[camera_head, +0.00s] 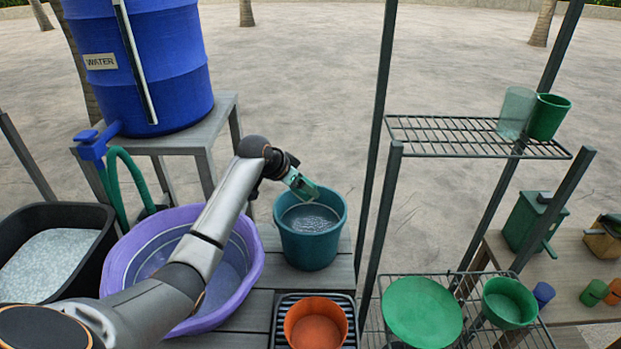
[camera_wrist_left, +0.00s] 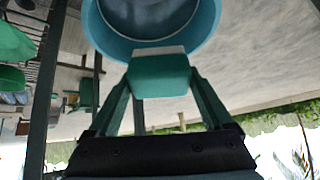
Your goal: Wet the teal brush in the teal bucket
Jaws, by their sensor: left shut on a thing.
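The teal bucket (camera_head: 312,250) stands upright on the dark slatted deck, with water visible inside it. My left gripper (camera_head: 303,187) is at the bucket's upper left rim, reaching in from the left. In the left wrist view the gripper's fingers close on the teal brush (camera_wrist_left: 159,77), a teal block with a pale edge at its far end. The bucket (camera_wrist_left: 205,28) lies just beyond that edge in this view. Whether the bristles touch the water cannot be told; the brush is small and partly hidden by the gripper in the head view. My right gripper is not in view.
A purple basin (camera_head: 255,277) sits left of the bucket, and an orange bowl (camera_head: 316,325) is in front. A blue water barrel (camera_head: 165,70) stands on a table (camera_head: 190,135) behind. A wire shelf (camera_head: 455,135) with dark posts stands right of the bucket.

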